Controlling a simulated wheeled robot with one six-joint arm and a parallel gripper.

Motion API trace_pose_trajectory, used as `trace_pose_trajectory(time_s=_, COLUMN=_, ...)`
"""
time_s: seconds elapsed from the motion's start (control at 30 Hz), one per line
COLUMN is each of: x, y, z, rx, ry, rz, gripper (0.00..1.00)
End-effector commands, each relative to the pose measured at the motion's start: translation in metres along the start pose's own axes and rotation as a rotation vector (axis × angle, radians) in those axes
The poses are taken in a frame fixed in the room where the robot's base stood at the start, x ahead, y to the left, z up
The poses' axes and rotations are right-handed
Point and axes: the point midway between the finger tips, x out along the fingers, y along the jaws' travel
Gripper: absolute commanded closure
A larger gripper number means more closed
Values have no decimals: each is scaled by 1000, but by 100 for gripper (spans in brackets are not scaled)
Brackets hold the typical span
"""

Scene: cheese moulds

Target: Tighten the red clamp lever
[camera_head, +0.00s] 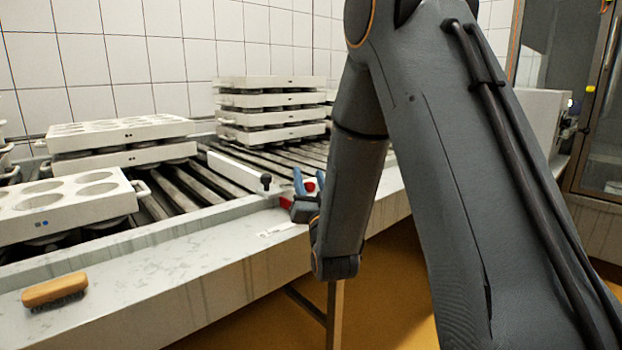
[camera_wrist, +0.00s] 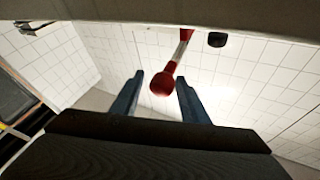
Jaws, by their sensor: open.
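The red clamp lever (camera_wrist: 163,82) has a round red knob and a pale and red shaft in the wrist view. Its knob appears between the blue fingertips of my gripper (camera_wrist: 160,78), with visible gaps on both sides. The shaft runs up to a red base near the top edge. In the head view, my gripper (camera_head: 309,177) is at the bench's front edge, fingers apart. A red part of the lever (camera_head: 310,187) shows by the fingers, and more red shows just left of them. My wrist partly hides the clamp.
A black knob (camera_head: 266,181) on a post stands left of the clamp, beside a white bar (camera_head: 235,172). Stacked white mould trays (camera_head: 270,115) stand on the rollers behind. More trays (camera_head: 65,205) are at left. A wooden brush (camera_head: 55,290) lies on the front ledge.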

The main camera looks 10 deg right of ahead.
Motion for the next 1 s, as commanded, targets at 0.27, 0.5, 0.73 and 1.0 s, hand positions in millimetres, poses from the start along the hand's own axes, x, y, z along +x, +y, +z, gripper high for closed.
trace_pose_trajectory(time_s=0.27, x=-42, y=2, z=0, rx=-2, ry=-3, rz=4, gripper=59)
trace_pose_trajectory(time_s=0.5, x=-70, y=3, z=0, rx=-2, ry=-1, rz=6, gripper=59)
trace_pose_trajectory(time_s=0.73, x=-75, y=3, z=-1, rx=-2, ry=0, rz=6, gripper=59)
trace_pose_trajectory(time_s=1.0, x=-72, y=1, z=-6, rx=2, ry=-14, rz=-5, gripper=86)
